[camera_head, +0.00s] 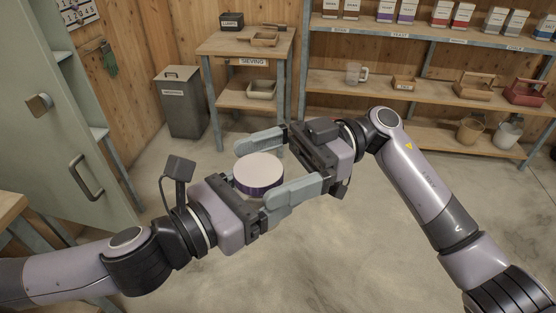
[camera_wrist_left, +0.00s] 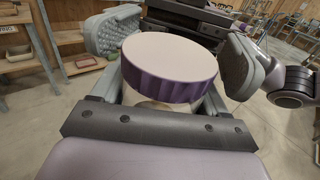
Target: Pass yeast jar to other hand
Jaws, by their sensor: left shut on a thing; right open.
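The yeast jar (camera_head: 258,171) has a wide pale top and a purple ribbed rim; it also shows large in the left wrist view (camera_wrist_left: 170,68). My left gripper (camera_head: 257,190) is shut on it from the left, below the rim; its fingers are mostly hidden. My right gripper (camera_head: 256,174) faces it from the right. It is open, with one grey finger on the far side of the jar and one on the near side. In the left wrist view its wide finger pads flank the jar. I cannot tell whether they touch it.
Both grippers are in the air above a bare concrete floor (camera_head: 340,260). A sieving table (camera_head: 232,45) and a grey lidded bin (camera_head: 180,105) stand behind. Shelves (camera_head: 430,90) with bags and boxes line the back right. A green cabinet door (camera_head: 70,130) stands at the left.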

